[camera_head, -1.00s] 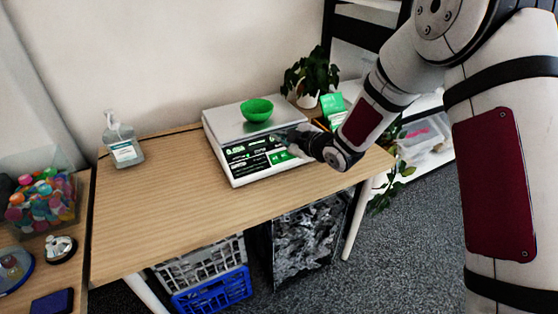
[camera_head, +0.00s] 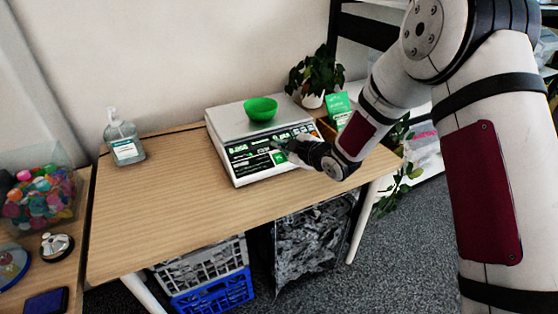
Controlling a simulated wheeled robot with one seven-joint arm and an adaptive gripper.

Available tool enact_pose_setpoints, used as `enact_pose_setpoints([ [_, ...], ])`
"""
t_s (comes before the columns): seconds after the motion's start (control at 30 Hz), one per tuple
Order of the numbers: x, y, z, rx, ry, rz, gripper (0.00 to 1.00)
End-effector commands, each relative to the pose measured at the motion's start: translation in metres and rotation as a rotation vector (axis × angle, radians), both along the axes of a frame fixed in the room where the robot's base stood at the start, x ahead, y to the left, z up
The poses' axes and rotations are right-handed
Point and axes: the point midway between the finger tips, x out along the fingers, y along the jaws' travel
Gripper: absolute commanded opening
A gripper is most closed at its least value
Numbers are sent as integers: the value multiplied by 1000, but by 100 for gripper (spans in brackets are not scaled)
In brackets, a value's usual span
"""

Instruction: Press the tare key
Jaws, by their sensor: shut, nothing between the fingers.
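A scale (camera_head: 228,124) with a light top and a dark front panel stands on the wooden table (camera_head: 190,217). A green bowl (camera_head: 260,109) rests on its weighing top. The front panel (camera_head: 252,153) shows lit digits and green key areas; I cannot tell which is the tare key at this size. My gripper (camera_head: 281,146) is shut and empty, its tips in front of the right part of the panel. Whether the tips touch the panel cannot be told. My gripper hides part of the panel's right side.
A sanitizer bottle (camera_head: 124,139) stands at the table's back left. A potted plant (camera_head: 313,78) and a green packet (camera_head: 340,107) are behind my gripper at the right. The table's front and left are clear. Crates (camera_head: 214,289) sit below.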

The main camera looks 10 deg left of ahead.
Motion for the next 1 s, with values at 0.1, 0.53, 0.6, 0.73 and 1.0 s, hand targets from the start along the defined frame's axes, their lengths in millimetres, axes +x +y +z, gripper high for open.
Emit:
enact_pose_setpoints([
  [0.1,6,4,-19,1,1,0,0],
  [0.53,13,10,-37,1,1,0,0],
  [0.6,13,9,-37,1,1,0,0],
  [0.73,13,9,-37,1,1,0,0],
  [1.0,13,9,-37,1,1,0,0],
])
